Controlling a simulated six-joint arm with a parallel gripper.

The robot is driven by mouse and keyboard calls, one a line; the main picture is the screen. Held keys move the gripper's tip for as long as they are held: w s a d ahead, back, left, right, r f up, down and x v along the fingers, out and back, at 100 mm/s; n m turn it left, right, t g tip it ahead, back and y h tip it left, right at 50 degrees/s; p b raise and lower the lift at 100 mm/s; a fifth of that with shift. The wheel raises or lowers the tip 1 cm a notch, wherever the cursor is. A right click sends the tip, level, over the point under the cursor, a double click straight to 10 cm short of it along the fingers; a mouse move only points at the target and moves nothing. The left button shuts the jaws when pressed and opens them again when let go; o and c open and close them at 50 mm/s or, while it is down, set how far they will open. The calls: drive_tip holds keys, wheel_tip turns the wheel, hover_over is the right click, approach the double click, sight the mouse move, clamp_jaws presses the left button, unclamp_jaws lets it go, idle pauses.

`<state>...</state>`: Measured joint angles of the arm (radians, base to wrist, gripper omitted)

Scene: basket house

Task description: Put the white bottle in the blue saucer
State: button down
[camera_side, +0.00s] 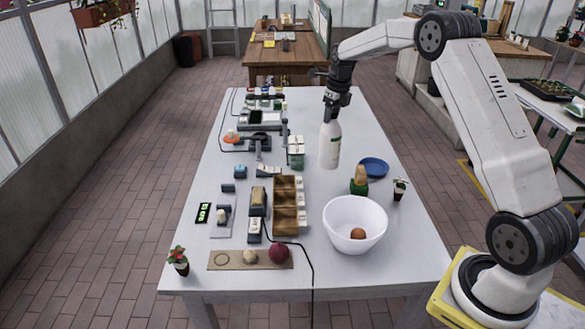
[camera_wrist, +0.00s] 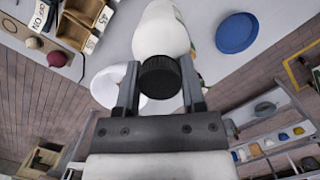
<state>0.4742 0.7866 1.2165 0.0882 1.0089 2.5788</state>
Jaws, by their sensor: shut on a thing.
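The white bottle (camera_side: 330,146) is upright in my gripper (camera_side: 332,108), left of the blue saucer in the side view. I cannot tell whether its base touches the table. In the wrist view the bottle (camera_wrist: 160,32) shows its black cap (camera_wrist: 159,77) between the two fingers of my gripper (camera_wrist: 160,88), which are shut on it. The blue saucer (camera_side: 374,167) lies on the table near its right edge and looks empty. It also shows in the wrist view (camera_wrist: 236,33) to the right of the bottle, apart from it.
A white bowl (camera_side: 340,237) holding a brown round thing stands nearer the camera. A green pot with a tan top (camera_side: 359,183) and a small potted plant (camera_side: 399,189) stand close to the saucer. A brown compartment box (camera_side: 286,206) and several devices fill the table's left side.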

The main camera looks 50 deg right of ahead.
drive_tip(key=w+d+f, duration=0.1)
drive_tip(key=w+f, duration=0.2)
drive_tip(key=f, duration=0.1)
drive_tip(key=shift+w+d+f, duration=0.25)
drive_tip(key=shift+w+f, duration=0.1)
drive_tip(key=shift+w, duration=0.05)
drive_tip(key=shift+f, duration=0.1)
drive_tip(key=shift+w+d+f, duration=0.1)
drive_tip(key=shift+w+f, duration=0.1)
drive_tip(key=shift+f, duration=0.65)
drive_tip(key=shift+w+d+f, duration=0.1)
drive_tip(key=shift+w+f, duration=0.05)
drive_tip(key=shift+f, duration=0.85)
drive_tip(key=shift+c, duration=0.9)
unclamp_jaws()
drive_tip(key=shift+f, duration=0.1)
wheel_tip(320, 180, up, 8)
drive_tip(key=s, duration=0.1)
drive_tip(key=shift+s+f, duration=0.15)
